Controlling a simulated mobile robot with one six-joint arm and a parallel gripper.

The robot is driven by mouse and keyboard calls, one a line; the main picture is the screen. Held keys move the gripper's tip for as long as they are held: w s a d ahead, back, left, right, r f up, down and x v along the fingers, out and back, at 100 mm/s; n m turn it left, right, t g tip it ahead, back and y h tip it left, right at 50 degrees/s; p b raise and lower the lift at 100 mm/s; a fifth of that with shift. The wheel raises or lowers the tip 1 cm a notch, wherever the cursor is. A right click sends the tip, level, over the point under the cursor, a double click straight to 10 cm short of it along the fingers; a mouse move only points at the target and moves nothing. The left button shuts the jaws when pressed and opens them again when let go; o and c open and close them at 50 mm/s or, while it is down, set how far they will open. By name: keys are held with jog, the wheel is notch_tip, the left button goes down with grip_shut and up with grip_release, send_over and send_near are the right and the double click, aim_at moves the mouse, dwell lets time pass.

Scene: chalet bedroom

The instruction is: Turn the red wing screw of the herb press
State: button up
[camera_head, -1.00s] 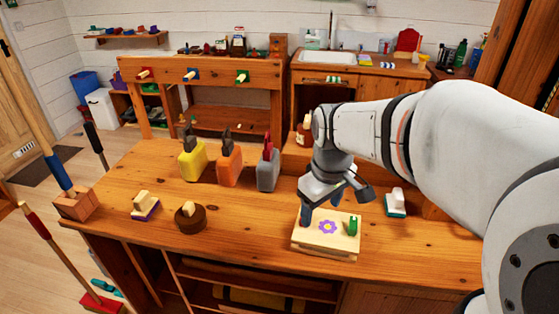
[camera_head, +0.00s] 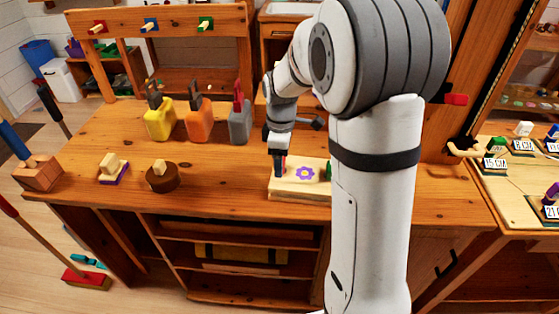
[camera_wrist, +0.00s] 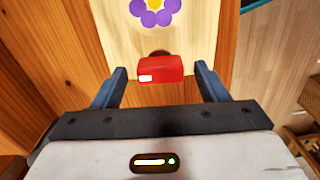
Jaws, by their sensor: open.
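The herb press (camera_head: 298,190) is a pale wooden block with a purple flower on its top, lying on the wooden worktop in the head view. A small part of a green piece (camera_head: 329,172) shows at its right end, partly behind my arm. In the wrist view the red wing screw (camera_wrist: 160,68) stands at the end of the press (camera_wrist: 200,30), near the flower. My gripper (camera_wrist: 160,82) is open, with one blue finger on each side of the red screw and a gap on both sides. In the head view my gripper (camera_head: 279,165) is over the left end of the press.
Left of the press stand a round brown block (camera_head: 163,180), a purple-based block (camera_head: 113,172) and a wooden holder (camera_head: 38,174). Yellow, orange and grey containers (camera_head: 200,122) stand behind. The worktop between them and the press is clear. A second table (camera_head: 520,190) is at right.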

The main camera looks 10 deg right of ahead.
jog(key=shift+f, duration=0.5)
jog(key=shift+c, duration=0.2)
jog(key=c, duration=0.9)
